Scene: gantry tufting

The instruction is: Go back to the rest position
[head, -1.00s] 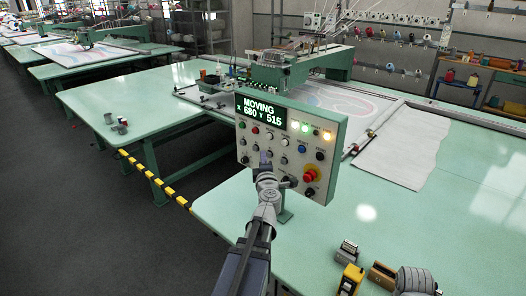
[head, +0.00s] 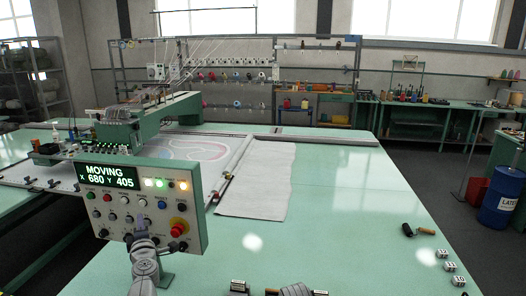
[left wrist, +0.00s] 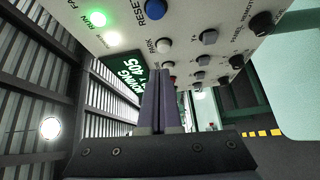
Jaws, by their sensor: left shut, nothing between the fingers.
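My left gripper (head: 141,228) is in front of the lower part of the control panel (head: 205,215) in the head view. Its two fingers (left wrist: 160,95) are together and empty in the left wrist view. The panel also fills the top of that view (left wrist: 185,20), with its buttons and knobs beyond the fingertips. I cannot tell whether the tips touch it. The panel's display (head: 110,178) reads MOVING, X 680, Y 405. A green lamp and an amber lamp are lit.
The green table (head: 330,230) is mostly clear to the panel's right. White cloth (head: 258,180) lies beside the frame rail. A blue drum (head: 498,213) stands on the floor.

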